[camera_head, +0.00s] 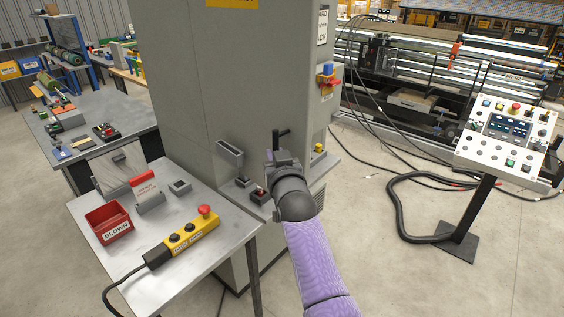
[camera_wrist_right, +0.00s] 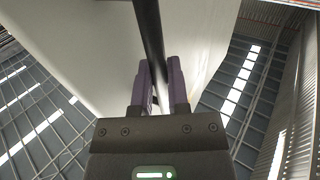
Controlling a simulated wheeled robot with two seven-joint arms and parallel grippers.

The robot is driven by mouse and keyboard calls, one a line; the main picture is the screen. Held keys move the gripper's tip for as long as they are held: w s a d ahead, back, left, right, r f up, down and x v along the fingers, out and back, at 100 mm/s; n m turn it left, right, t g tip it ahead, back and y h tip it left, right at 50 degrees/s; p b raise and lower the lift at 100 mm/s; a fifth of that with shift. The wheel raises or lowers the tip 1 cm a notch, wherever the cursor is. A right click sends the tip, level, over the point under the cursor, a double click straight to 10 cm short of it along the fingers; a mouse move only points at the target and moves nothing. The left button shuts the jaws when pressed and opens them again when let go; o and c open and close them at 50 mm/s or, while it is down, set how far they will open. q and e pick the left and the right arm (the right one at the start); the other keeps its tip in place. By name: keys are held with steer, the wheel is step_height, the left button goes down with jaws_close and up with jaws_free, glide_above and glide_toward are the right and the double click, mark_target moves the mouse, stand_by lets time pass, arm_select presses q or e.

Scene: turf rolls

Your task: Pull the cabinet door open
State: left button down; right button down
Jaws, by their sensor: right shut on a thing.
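The tall grey cabinet (camera_head: 195,80) stands at the middle left of the head view. My right gripper (camera_head: 277,152) is up against its lower part, with the purple-sleeved arm coming from below. A dark handle (camera_head: 284,132) sticks up at the gripper. In the right wrist view the two purple fingers (camera_wrist_right: 160,85) are closed around a black bar, the handle (camera_wrist_right: 149,30), in front of a pale cabinet panel (camera_wrist_right: 75,40). Whether the door stands ajar is hard to tell. My left gripper is not in view.
A grey table (camera_head: 75,213) with a red bin (camera_head: 109,222) and a yellow button pendant (camera_head: 183,240) is close to the left of my arm. A control console (camera_head: 507,140) stands on the right, with cables on the floor. Open floor (camera_head: 390,270) lies right of my arm.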

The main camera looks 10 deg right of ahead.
steer(key=shift+a+r, duration=0.15)
steer(key=shift+r, duration=0.1)
steer(key=c, duration=0.9)
jaws_free()
steer(key=shift+w, duration=0.1)
steer(key=shift+o, duration=1.2)
steer(key=shift+w+a+f, duration=0.1)
steer(key=shift+f, duration=0.1)
